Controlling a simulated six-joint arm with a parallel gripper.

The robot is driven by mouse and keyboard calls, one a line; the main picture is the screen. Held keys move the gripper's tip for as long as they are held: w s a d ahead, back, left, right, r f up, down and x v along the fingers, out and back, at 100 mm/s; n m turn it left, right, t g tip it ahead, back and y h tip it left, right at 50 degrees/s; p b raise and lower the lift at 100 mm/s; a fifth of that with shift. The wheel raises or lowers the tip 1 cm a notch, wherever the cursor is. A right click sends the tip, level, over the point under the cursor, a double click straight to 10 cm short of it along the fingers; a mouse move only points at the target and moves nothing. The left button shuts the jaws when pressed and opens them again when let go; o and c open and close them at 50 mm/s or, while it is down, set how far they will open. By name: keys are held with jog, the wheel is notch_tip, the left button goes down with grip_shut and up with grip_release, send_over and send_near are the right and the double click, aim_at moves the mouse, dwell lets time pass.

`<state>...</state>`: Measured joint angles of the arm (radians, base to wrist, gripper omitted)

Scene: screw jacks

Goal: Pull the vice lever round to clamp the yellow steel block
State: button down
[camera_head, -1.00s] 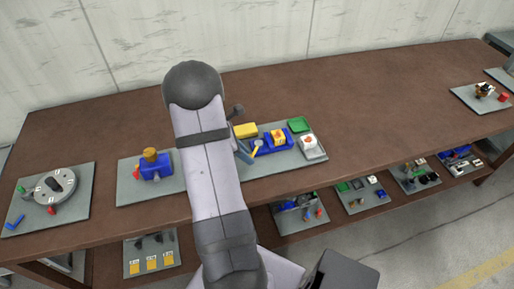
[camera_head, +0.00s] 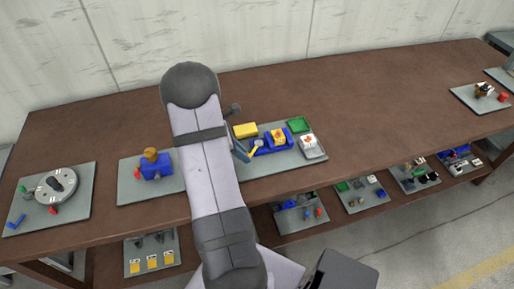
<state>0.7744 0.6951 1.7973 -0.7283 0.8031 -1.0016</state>
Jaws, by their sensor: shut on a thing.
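The blue vice (camera_head: 291,133) stands on a grey board right of my arm. The yellow steel block (camera_head: 279,140), with an orange-red mark on top, sits between its blue parts; I cannot tell from here whether the jaws touch it. The yellow vice lever (camera_head: 255,150) sticks out at the vice's left end, beside a pale round knob. My gripper (camera_head: 243,152) is mostly hidden behind my arm; a bluish-grey part of it shows at the lever. It is shut on the lever, though the contact itself is hard to see.
On the same board (camera_head: 283,164) are a yellow block (camera_head: 245,130), a green tray (camera_head: 298,124) and a grey-white device (camera_head: 312,147). Left of my arm, another board holds a blue fixture (camera_head: 156,168). The brown bench behind is clear.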

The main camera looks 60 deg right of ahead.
jog(key=shift+w+d+r, duration=0.15)
jog(key=shift+w, duration=0.1)
jog(key=shift+w+d, duration=0.1)
jog(key=shift+w, duration=0.4)
jog(key=shift+w+p, duration=0.2)
jog(key=shift+p, duration=0.15)
jog(key=shift+w+d, duration=0.1)
jog(key=shift+w, duration=0.05)
jog(key=shift+w+d, duration=0.1)
jog(key=shift+w, duration=0.25)
jog(key=shift+w+d+p, duration=0.2)
jog(key=shift+w+p, duration=0.15)
jog(key=shift+w, duration=0.2)
dwell(0.4)
